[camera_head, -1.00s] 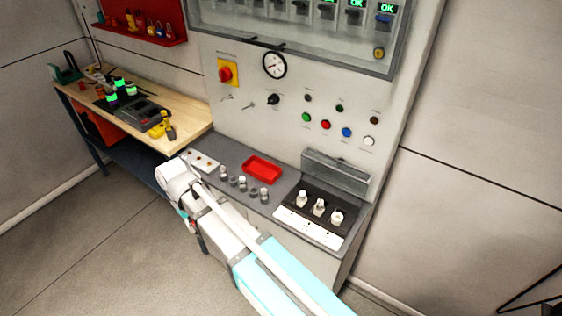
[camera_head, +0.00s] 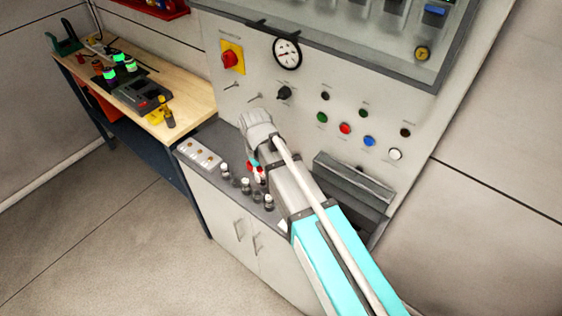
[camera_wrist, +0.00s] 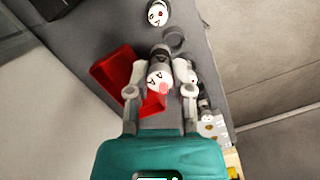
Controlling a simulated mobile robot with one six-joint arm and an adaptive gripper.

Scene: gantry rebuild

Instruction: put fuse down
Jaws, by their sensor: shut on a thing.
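My gripper (camera_wrist: 161,72) is shut on a fuse (camera_wrist: 158,76), a pale cylinder with dark marks and a reddish spot on its end. In the wrist view the fuse lies between the two grey fingers, over or beside the right side of a red tray (camera_wrist: 109,70); its height above the tray cannot be told. In the head view my arm hides the held fuse and most of the tray area. Several other fuses stand along the grey console, one near the front (camera_head: 224,168). Another fuse (camera_wrist: 157,13) shows at the top of the wrist view.
A dark round holder (camera_wrist: 174,38) sits just beyond the held fuse. The control panel (camera_head: 215,105) with knobs, gauge and buttons rises behind the console. A wooden workbench (camera_head: 190,92) with tools stands at the left. The floor (camera_head: 110,230) at the front left is clear.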

